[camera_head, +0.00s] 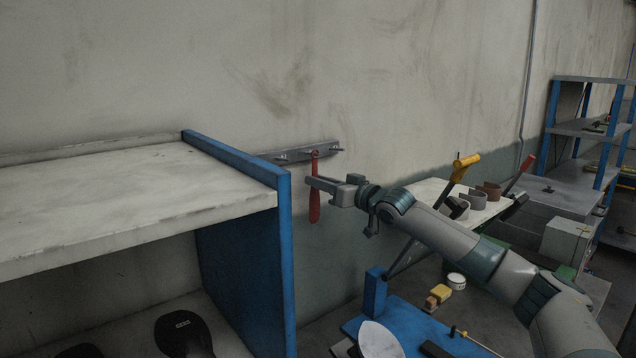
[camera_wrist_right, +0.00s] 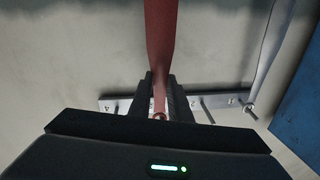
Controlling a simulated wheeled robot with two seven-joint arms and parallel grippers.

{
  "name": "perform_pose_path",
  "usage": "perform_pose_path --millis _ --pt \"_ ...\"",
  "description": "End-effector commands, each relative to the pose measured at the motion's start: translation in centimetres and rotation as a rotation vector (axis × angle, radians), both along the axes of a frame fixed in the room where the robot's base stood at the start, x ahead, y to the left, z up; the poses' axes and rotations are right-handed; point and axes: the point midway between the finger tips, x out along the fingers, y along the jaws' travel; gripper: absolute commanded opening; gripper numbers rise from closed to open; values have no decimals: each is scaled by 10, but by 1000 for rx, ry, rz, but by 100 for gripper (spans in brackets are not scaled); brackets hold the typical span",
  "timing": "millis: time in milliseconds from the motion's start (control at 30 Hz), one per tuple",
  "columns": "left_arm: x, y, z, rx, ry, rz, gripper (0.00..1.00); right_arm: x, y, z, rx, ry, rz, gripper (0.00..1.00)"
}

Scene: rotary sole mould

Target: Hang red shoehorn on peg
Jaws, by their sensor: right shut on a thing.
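The red shoehorn (camera_head: 314,208) hangs upright in front of the wall, its narrow top end overlapping the metal peg rail (camera_head: 294,155) in the head view. My right gripper (camera_head: 311,182) reaches in from the right and is shut on the shoehorn. In the right wrist view the fingers (camera_wrist_right: 160,92) close on the narrow part of the red shoehorn (camera_wrist_right: 160,38), with the peg rail (camera_wrist_right: 215,101) behind. The shoehorn's tip is partly hidden between the fingers there. I cannot tell whether its top is around a peg or only in front of it. My left gripper is not in view.
A shelf unit with a blue side panel (camera_head: 240,262) stands close on the left, with black soles (camera_head: 183,334) inside. A bench with yellow- and red-handled levers (camera_head: 466,161) stands to the right. A blue table (camera_head: 408,318) is below my right arm.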

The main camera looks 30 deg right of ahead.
Motion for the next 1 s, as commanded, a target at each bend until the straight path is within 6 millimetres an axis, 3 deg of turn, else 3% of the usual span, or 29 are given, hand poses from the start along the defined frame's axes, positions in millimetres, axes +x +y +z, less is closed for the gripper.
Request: perform_pose_path --millis 367,400,500,1000 --pt "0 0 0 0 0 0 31 0 -3 1 1 0 -6 0" --pt "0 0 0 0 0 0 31 0 -3 1 1 0 -5 22" --pt "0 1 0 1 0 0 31 0 -3 1 1 1 -4 39" --pt "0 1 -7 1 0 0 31 -10 -3 -3 1 1 -1 39"
